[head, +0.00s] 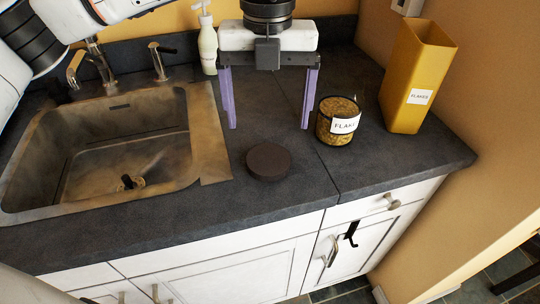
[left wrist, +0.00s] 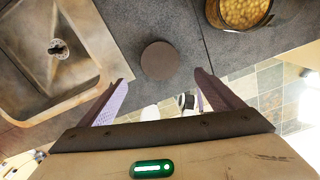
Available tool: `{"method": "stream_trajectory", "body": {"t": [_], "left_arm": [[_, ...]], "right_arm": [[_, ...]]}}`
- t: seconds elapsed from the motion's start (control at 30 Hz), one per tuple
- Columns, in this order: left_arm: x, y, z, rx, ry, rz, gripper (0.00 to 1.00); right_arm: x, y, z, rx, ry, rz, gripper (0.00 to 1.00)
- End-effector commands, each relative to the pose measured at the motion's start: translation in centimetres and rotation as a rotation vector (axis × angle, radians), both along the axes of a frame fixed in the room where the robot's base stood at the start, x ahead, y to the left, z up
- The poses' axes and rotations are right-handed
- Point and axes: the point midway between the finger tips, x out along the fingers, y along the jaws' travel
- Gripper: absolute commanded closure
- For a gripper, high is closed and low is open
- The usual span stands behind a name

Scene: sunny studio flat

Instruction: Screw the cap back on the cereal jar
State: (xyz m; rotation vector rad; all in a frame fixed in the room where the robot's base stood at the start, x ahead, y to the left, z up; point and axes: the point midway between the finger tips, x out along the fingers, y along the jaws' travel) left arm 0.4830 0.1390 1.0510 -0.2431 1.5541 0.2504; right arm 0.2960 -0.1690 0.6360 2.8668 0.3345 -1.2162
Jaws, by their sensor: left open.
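The cereal jar (head: 338,121) stands upright and uncapped on the dark counter, full of flakes, with a white label on its front. It also shows in the left wrist view (left wrist: 238,12), partly cut off at the top. The cap (head: 269,161), a dark round disc, lies flat on the counter between the sink and the jar. It also shows in the left wrist view (left wrist: 160,60). My left gripper (head: 268,127) is open and empty, its purple fingers pointing down above the counter behind the cap, left of the jar. My right gripper is not in view.
A sink (head: 205,130) with a faucet (head: 92,62) is at the left. A tall yellow box (head: 408,85) labelled flakes stands right of the jar by the wall. A soap bottle (head: 208,45) is at the back. The counter front right of the cap is clear.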

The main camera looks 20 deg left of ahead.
Motion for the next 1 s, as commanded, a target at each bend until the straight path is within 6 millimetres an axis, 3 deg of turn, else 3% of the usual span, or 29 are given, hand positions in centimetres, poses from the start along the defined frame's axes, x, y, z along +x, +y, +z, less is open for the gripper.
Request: {"method": "stream_trajectory", "body": {"t": [0.17, 0.5, 0.87, 1.0], "left_arm": [[0.0, -0.1, -0.4, -0.002, 0.003, -0.002, 0.13], [-0.1, -0.1, -4.8, -0.004, 0.004, -0.004, 0.13], [-0.1, -0.1, -5.2, -0.005, 0.002, -0.004, 0.13], [-0.2, -0.1, -6.5, -0.004, 0.005, -0.004, 0.13]], "right_arm": [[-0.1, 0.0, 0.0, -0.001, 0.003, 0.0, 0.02], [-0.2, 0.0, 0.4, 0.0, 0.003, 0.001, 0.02], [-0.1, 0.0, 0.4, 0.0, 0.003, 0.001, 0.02], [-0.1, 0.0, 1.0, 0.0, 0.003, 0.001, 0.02]]}}
